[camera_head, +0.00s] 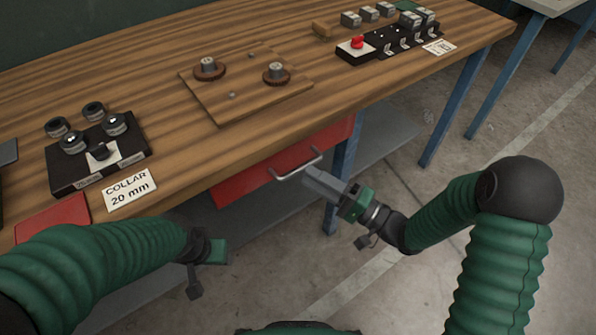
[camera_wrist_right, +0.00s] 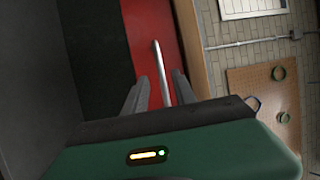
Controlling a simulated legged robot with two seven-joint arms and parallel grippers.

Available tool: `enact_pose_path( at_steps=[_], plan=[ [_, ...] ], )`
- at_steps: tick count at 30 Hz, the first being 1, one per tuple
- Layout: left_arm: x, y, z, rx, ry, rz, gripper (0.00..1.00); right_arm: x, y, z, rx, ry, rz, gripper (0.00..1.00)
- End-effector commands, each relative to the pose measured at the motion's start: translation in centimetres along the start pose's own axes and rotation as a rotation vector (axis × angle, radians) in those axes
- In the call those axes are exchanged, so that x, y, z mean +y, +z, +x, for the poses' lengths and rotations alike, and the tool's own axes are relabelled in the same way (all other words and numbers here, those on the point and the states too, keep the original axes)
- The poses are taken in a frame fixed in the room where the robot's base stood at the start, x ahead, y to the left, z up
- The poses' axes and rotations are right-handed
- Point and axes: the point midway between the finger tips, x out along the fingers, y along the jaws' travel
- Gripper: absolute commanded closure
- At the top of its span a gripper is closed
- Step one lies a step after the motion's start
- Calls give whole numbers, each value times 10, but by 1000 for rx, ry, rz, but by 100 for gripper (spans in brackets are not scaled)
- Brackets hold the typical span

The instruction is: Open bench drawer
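The red bench drawer (camera_head: 240,187) sits below the wooden bench top, its front close under the bench edge. Its pale metal bar handle (camera_head: 297,165) juts out from the front. My right gripper (camera_head: 312,175) is at the right end of the handle. In the right wrist view the handle (camera_wrist_right: 158,62) runs between the two fingers of the gripper (camera_wrist_right: 159,82), with gaps on both sides; the red drawer front (camera_wrist_right: 150,25) lies beyond. My left gripper (camera_head: 212,255) hangs low at the left, away from the drawer; its fingers do not show clearly.
The wooden bench (camera_head: 150,80) bears a black collar block (camera_head: 62,178), a wooden board (camera_head: 235,105) with two round parts, and a black switch panel (camera_head: 385,42). A blue bench leg (camera_head: 342,170) stands just right of the drawer.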

Motion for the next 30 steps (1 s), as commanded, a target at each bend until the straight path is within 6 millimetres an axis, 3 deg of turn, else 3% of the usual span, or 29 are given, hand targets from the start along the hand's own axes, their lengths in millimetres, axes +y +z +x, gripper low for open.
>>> enact_pose_path(
  at_steps=[3, 7, 16, 24, 30],
  plan=[
    [0, 2, 9, 0, 0, 0, 48, 2, 0, 24, -2, -3, -2, 68],
    [0, 3, 12, 0, 0, 1, 48, 1, -1, 40, 0, -1, -2, 68],
    [0, 3, 12, 0, 0, 1, 48, 0, -1, 46, 2, 0, -1, 68],
    [0, 3, 12, 0, 0, 1, 48, 0, -1, 46, 2, 1, -1, 100],
    [0, 3, 12, 0, 0, 1, 48, 1, -1, 46, 3, 3, 0, 100]
  ],
)
